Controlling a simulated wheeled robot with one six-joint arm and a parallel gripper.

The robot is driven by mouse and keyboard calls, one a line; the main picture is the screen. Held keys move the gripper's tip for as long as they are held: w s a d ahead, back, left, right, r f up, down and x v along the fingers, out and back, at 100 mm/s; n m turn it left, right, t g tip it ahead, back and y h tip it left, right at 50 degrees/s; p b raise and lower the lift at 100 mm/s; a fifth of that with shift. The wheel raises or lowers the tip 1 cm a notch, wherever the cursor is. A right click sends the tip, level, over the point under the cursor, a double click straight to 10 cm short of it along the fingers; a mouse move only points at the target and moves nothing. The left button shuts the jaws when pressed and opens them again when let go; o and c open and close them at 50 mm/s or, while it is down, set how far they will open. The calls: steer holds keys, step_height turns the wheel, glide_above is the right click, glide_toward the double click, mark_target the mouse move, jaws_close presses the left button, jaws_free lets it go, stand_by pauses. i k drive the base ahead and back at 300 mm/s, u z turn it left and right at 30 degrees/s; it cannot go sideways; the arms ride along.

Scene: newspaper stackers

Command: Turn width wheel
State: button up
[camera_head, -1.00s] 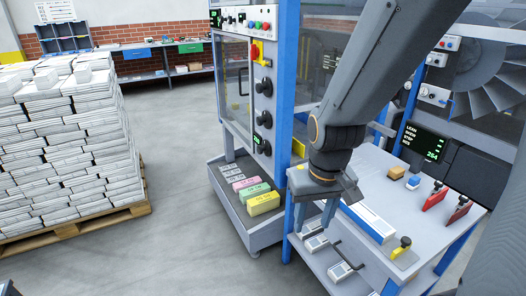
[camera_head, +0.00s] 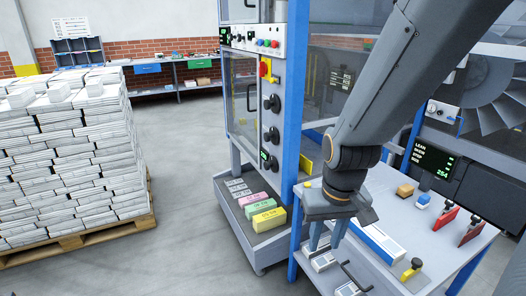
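Three black knobs run down the grey control panel of the blue-framed machine: an upper knob (camera_head: 272,103), a middle knob (camera_head: 271,134) and a lower knob (camera_head: 268,161). I cannot tell from their markings which is the width wheel. My gripper (camera_head: 326,240) points down, to the right of and below the knobs, over the near side of the grey table (camera_head: 436,244). Its two fingers are apart with nothing seen between them. It is clear of all the knobs.
A red-and-yellow switch (camera_head: 265,69) sits above the knobs. Pink, green and yellow blocks lie on the machine's lower tray (camera_head: 242,228). A blue post (camera_head: 295,130) stands between panel and arm. A pallet of newspaper stacks (camera_head: 75,165) stands left; the floor between is clear.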

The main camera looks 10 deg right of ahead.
mark_target(272, 163)
steer(key=z, duration=1.65)
steer(key=k, duration=1.4)
steer(key=u, duration=1.25)
steer(key=i, duration=0.5)
steer(key=u, duration=0.5)
steer(key=i, duration=1.1)
steer(key=z, duration=0.6)
steer(key=i, duration=0.5)
steer(key=z, duration=0.6)
